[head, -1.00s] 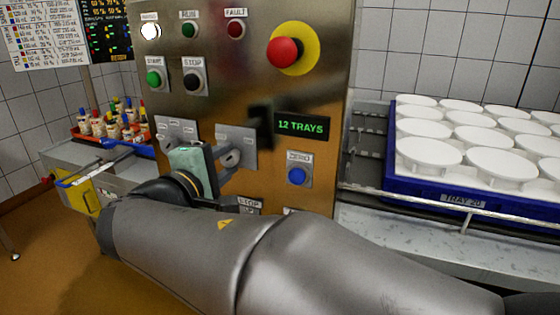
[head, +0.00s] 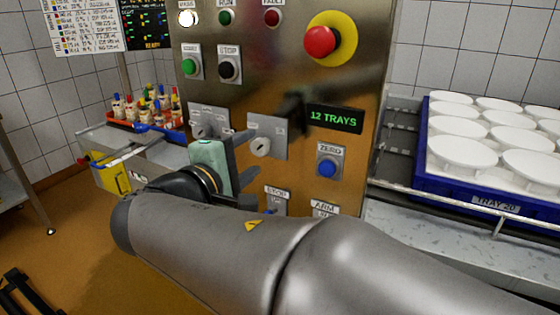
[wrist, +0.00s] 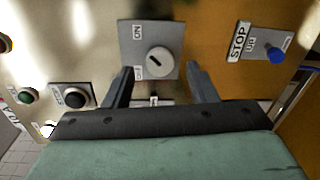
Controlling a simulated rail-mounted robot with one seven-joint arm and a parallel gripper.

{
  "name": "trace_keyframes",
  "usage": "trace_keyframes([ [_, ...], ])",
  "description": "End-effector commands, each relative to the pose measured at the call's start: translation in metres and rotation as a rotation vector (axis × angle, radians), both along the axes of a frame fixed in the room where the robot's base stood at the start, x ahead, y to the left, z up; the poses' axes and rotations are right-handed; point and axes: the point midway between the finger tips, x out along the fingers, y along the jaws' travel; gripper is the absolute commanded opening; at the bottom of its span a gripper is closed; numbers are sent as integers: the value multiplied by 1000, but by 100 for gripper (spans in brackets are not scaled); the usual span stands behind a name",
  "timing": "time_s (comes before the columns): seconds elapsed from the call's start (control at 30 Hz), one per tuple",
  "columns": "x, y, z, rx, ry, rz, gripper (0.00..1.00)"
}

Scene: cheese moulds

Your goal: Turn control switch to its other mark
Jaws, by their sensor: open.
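The control switch (head: 261,147) is a round pale knob on a grey plate in the steel panel. In the wrist view the knob (wrist: 158,61) shows a slanted slot, with an ON label at the plate's upper left and a second, hard-to-read label at lower left. My gripper (wrist: 158,88) is open and empty. Its two dark fingers stand apart below the knob in the wrist view, one on each side of it, and do not appear to touch it. In the head view my gripper (head: 246,170) is left of and below the knob, close to the panel.
A second switch plate (head: 209,122) sits to the left. STOP (head: 229,69), ZERO (head: 327,168) and emergency stop (head: 322,41) buttons are on the panel. A blue tray (head: 428,168) of white moulds stands right; a red tray of bottles (head: 118,123) stands left.

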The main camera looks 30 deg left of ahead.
Motion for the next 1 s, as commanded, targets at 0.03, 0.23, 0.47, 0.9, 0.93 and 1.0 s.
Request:
trace_keyframes([
  [0.03,-12,0,2,1,0,4,52],
  [0.23,-62,0,6,1,0,4,52],
  [0.47,-114,0,9,2,1,3,52],
  [0.9,-147,-1,11,1,1,0,52],
  [0.93,-147,-1,11,1,1,0,52],
  [1.0,-147,-1,11,1,1,0,52],
])
